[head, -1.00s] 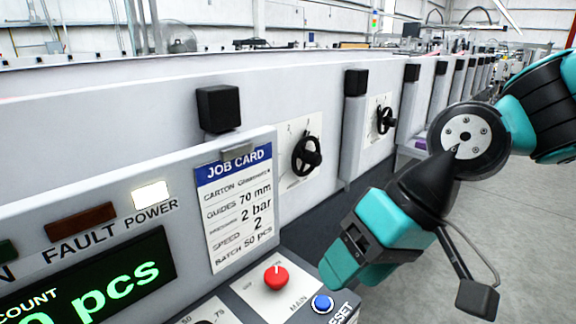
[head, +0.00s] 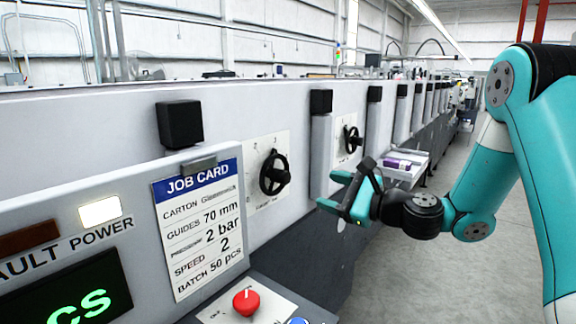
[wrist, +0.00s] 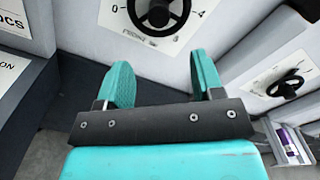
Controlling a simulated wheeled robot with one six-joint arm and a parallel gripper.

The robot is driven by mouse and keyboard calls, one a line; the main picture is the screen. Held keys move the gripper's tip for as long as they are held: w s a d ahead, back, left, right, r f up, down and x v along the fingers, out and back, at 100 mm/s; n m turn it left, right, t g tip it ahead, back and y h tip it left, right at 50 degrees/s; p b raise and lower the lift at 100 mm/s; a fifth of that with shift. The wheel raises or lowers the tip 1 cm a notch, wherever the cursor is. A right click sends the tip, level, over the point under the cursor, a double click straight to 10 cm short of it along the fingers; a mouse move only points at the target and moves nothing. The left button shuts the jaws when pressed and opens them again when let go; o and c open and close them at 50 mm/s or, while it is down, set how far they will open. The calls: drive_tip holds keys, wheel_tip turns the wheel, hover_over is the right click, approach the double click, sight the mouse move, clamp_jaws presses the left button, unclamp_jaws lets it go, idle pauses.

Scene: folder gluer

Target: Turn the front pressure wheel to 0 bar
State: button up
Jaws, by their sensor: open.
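The nearer black handwheel (head: 273,172) sits on a white scale plate on the machine's side wall, right of the job card (head: 198,226). It also shows at the top of the wrist view (wrist: 158,12), cut off by the edge, with 0 and 4 on its scale. The plate's lettering is too small to read surely, and its setting cannot be told. A second black handwheel (head: 352,139) sits farther along, also in the wrist view (wrist: 286,85). My teal gripper (head: 335,190) is open and empty, apart from both wheels. Its fingers (wrist: 162,62) point towards the nearer wheel.
A tray (head: 420,170) with a purple-and-white carton (head: 397,164) juts from the wall beyond my gripper. Black boxes (head: 180,124) stick out above the panels. A red knob (head: 246,301) is at the front console. The floor at right is clear.

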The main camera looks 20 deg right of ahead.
sight(288, 179)
drive_tip(key=p+x, duration=0.3)
drive_tip(key=x, duration=0.9)
drive_tip(key=shift+p, duration=0.4)
drive_tip(key=shift+c, duration=0.3)
drive_tip(key=c, duration=0.9)
drive_tip(key=shift+o, duration=0.2)
